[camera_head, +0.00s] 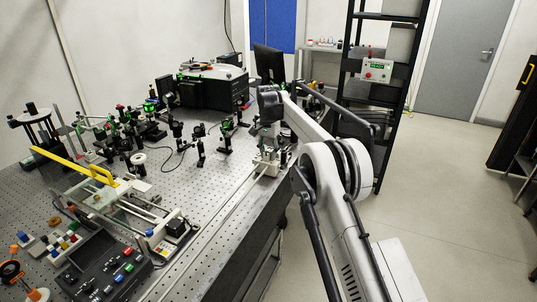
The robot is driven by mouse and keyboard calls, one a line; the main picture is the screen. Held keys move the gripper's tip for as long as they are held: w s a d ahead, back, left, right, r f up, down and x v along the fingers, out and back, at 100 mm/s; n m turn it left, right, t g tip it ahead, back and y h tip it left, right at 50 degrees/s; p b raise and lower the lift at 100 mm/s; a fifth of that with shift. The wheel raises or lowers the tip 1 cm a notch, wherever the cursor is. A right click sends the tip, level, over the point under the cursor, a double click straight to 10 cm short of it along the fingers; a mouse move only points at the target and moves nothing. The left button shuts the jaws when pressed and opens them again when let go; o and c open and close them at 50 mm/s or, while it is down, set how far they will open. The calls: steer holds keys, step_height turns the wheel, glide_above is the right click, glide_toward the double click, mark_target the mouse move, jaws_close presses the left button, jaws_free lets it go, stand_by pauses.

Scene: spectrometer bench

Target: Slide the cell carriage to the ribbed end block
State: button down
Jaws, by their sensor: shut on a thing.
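My gripper (268,152) points down at the far part of the bench's right edge, shut on a small pale block. This block looks like the cell carriage (266,168) and sits at the far end of a long pale rail (215,221) along that edge. The fingertips are small and partly merge with the block, so the exact grip is hard to see. I cannot make out which part is the ribbed end block; no ribs can be told at this size.
The perforated bench (178,192) carries several dark optic posts (200,146) left of my gripper. A white-railed stage (135,207) with a yellow bar (75,165) and a dark control panel (103,267) stand nearer. A black shelf rack (385,95) stands behind at right.

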steer(key=c, duration=1.5)
jaws_free()
steer(key=shift+c, duration=0.2)
steer(key=shift+r, duration=3.8)
